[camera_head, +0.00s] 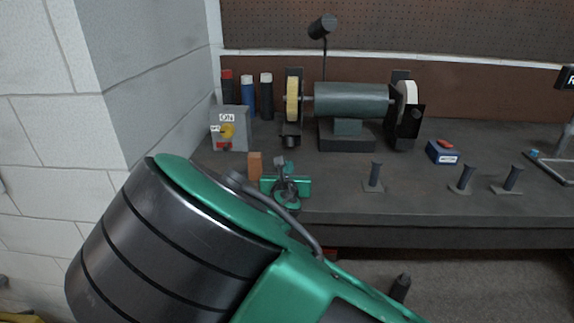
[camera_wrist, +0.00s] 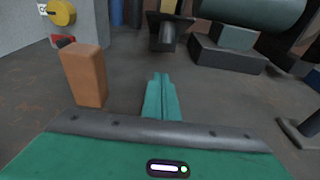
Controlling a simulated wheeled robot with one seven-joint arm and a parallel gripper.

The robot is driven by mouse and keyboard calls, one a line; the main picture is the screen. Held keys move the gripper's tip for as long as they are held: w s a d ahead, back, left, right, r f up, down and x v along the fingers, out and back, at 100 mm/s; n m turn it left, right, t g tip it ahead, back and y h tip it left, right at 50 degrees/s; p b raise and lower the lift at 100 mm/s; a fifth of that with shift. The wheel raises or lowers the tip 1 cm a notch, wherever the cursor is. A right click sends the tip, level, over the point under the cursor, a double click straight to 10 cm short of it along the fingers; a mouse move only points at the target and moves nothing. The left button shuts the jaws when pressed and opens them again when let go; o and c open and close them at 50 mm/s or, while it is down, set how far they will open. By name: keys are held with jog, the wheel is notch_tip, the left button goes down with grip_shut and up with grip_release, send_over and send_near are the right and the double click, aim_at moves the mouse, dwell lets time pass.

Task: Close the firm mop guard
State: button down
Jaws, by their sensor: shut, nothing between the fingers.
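A bench grinder (camera_head: 350,100) carries a yellow mop (camera_head: 292,98) on its left and a white mop (camera_head: 408,92) on its right. I cannot tell which is the firm one. The yellow mop's front is exposed, with a dark guard part (camera_head: 291,128) low at its front; this seems to show in the wrist view (camera_wrist: 168,34). A dark guard plate (camera_head: 416,118) covers part of the white mop's lower front. My green gripper (camera_head: 280,162) is shut and empty, in front of and below the yellow mop; its fingers (camera_wrist: 160,88) point toward the grinder.
An orange-brown block (camera_wrist: 84,75) stands just left of my fingers. A grey switch box (camera_head: 229,130) with a yellow knob and several bottles (camera_head: 247,95) are at the left. Short dark posts (camera_head: 375,175) stand along the front right. A blue box (camera_head: 443,152) sits farther right.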

aim_at(290, 140)
jog(key=shift+w+r, duration=0.25)
jog(key=shift+r, duration=0.35)
jog(key=shift+w+r, duration=0.25)
jog(key=shift+r, duration=0.4)
jog(key=shift+w+r, duration=0.25)
jog(key=shift+r, duration=0.35)
